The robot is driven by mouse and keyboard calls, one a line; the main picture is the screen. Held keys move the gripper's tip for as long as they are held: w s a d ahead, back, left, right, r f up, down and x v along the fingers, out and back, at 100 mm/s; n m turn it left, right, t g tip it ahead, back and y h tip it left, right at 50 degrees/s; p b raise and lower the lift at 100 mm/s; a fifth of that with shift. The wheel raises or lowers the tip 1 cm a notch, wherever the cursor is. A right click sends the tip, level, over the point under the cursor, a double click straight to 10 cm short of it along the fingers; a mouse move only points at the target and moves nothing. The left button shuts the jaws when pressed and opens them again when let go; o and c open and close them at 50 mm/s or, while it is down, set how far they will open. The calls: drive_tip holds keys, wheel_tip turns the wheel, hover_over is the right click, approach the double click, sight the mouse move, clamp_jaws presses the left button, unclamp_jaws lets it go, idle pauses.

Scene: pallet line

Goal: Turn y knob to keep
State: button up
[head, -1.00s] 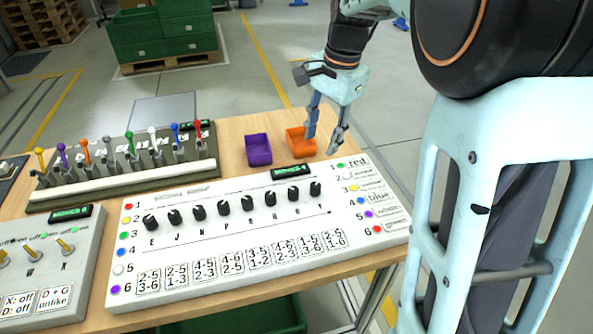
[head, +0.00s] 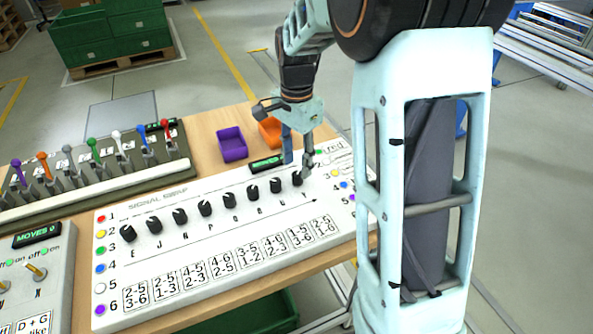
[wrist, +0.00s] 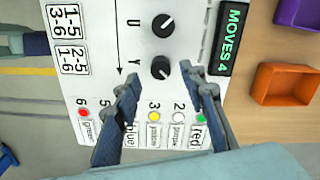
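The y knob (head: 297,179) is the black knob at the right end of the row on the white panel (head: 170,195). In the wrist view the y knob (wrist: 161,68) sits beside the letter Y, its pale pointer mark slanting. My gripper (head: 297,169) is over the right end of the panel, fingers pointing down. In the wrist view my gripper (wrist: 161,75) is open, with one fingertip on each side of the y knob and gaps visible. I cannot tell whether the fingertips are down at knob height.
The U knob (wrist: 163,26) is close beside the y knob. A green display (wrist: 232,38) reads MOVES 4. Orange (head: 270,131) and purple (head: 232,143) bins stand behind the panel. A lever panel (head: 100,178) and a switch box (head: 40,275) are to the left.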

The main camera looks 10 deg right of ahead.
sight(297, 174)
drive_tip(key=shift+f, duration=1.7)
clamp_jaws()
